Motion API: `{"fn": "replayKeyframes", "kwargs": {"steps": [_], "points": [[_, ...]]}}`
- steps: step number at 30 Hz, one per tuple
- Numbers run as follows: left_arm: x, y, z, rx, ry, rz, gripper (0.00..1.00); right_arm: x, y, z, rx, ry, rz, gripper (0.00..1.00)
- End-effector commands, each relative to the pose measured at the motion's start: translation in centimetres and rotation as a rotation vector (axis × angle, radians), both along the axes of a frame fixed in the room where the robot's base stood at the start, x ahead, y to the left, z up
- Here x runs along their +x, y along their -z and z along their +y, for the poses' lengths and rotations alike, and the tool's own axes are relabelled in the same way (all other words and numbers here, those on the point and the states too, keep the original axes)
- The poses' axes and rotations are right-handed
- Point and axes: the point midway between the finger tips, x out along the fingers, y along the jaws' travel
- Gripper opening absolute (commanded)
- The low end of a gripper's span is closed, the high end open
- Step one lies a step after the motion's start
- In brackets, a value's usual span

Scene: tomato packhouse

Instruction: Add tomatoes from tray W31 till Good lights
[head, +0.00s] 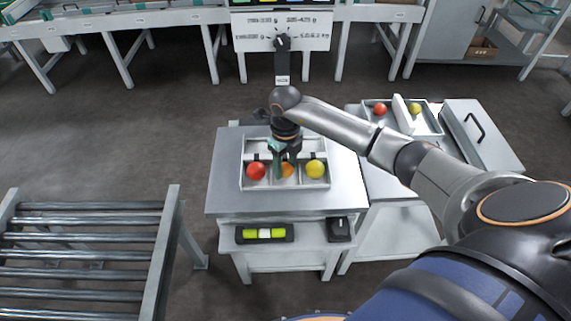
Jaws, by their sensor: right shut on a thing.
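A white tray (243,186) with three compartments sits on the grey worktable. It holds a red tomato (256,171) on the left, an orange tomato (288,169) in the middle and a yellow tomato (315,169) on the right. My right gripper (286,168) points down into the middle compartment, shut on the orange tomato, which its fingers partly hide. I cannot tell whether the tomato still touches the tray floor. A second white tray (436,128) on the right table holds a red tomato (380,109) and a yellow tomato (415,108). I cannot read W31 or a Good light. My left gripper is out of view.
A roller conveyor (85,250) stands at the left. A shelf under the worktable (235,205) carries a black holder with yellow-green items (264,233) and a black device (339,229). A white sign board (255,30) is behind.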

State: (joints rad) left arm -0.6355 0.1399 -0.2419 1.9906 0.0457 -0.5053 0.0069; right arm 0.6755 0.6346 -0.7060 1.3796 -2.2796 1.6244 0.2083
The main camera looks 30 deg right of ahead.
Motion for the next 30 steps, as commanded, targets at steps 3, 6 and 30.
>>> {"fn": "replayKeyframes", "kwargs": {"steps": [3,6,30], "points": [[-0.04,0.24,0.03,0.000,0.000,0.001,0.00,0.02,0.23,-0.03,0.000,0.000,0.000,0.26],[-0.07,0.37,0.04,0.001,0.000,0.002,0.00,0.02,0.38,-0.03,0.000,0.001,0.000,0.26],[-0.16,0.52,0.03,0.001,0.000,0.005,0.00,0.01,0.49,-0.03,0.000,0.001,0.000,0.68]]}}
